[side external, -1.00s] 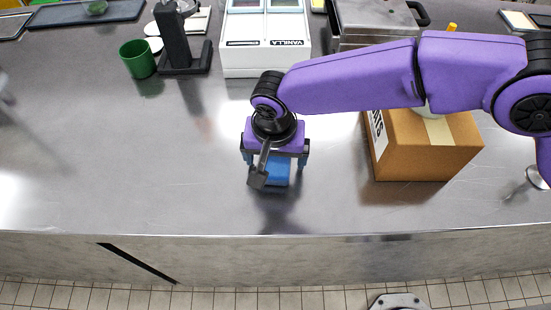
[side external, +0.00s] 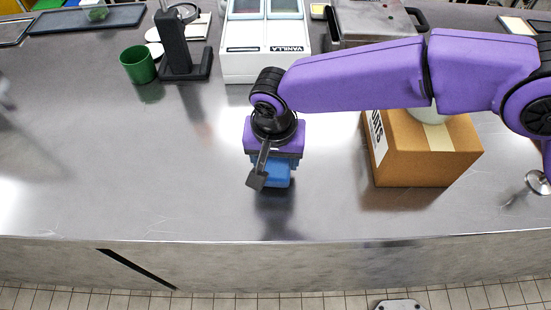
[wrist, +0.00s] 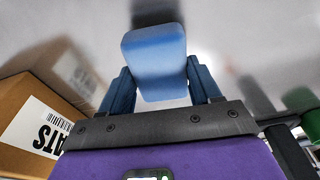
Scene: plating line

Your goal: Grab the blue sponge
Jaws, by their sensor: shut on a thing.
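The blue sponge (side external: 276,175) is a small blue block below my gripper (side external: 272,165), near the front of the steel counter. In the wrist view the sponge (wrist: 155,62) sits between the two blue fingers of my gripper (wrist: 160,85), one on each side. The gripper is shut on it. The fingers are mostly hidden behind the purple gripper body in the side view. I cannot tell whether the sponge is clear of the counter.
A cardboard box (side external: 428,158) stands to the right, under my arm. A white VANILLA container (side external: 265,62) is behind. A green cup (side external: 138,64) and a black stand (side external: 176,45) are at back left. The steel counter (side external: 110,170) is clear at left.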

